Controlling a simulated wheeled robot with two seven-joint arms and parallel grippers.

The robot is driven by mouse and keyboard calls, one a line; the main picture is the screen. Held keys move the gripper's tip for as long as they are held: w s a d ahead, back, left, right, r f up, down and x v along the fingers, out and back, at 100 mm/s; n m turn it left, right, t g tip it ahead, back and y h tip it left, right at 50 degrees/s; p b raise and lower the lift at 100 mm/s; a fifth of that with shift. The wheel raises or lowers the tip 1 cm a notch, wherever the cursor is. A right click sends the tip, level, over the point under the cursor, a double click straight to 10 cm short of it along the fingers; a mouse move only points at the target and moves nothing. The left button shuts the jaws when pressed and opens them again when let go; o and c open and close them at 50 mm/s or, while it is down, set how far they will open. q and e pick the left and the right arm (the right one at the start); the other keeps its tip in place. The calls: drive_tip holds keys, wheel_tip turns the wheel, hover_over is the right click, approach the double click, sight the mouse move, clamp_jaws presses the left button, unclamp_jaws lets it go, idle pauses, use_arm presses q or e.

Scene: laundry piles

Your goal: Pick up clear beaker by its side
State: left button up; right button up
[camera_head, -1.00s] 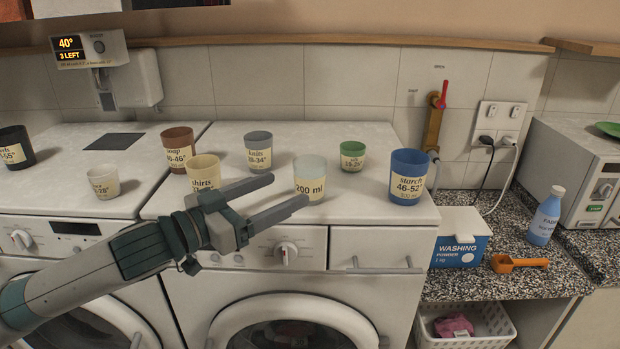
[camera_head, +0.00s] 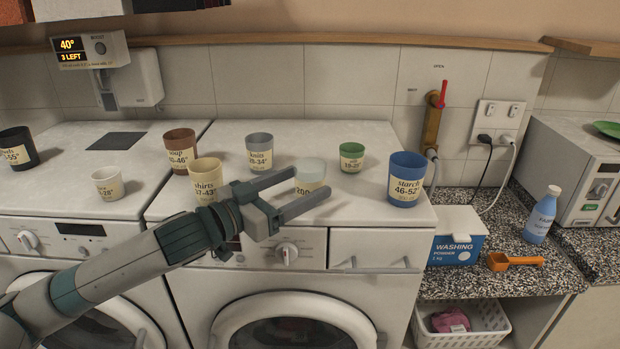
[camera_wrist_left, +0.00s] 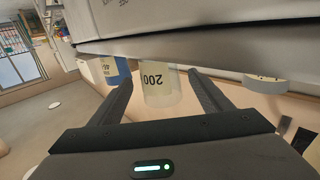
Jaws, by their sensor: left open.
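The clear beaker (camera_head: 311,171) is pale and see-through, with a cream label whose visible part reads "200". It stands upright on the right washing machine's top (camera_head: 350,208). My left gripper (camera_head: 308,188) is open in front of it, and the fingers hide the beaker's lower part in the head view. In the left wrist view the beaker (camera_wrist_left: 160,86) appears between the two open fingers (camera_wrist_left: 160,88), with a gap on each side. I cannot tell how far its wall reaches between the fingertips. My right gripper is not in view.
A yellow cup (camera_head: 206,176) stands left of my gripper and a grey cup (camera_head: 259,150) behind it. A green cup (camera_head: 352,155) and a blue cup (camera_head: 406,180) stand to the right. A brown cup (camera_head: 181,148) stands at the back left. Bare top lies between beaker and blue cup.

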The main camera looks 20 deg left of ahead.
sight(301, 184)
use_arm(q)
drive_tip(key=shift+p+x, duration=0.45)
drive_tip(key=shift+x, duration=1.05)
drive_tip(key=c, duration=1.1)
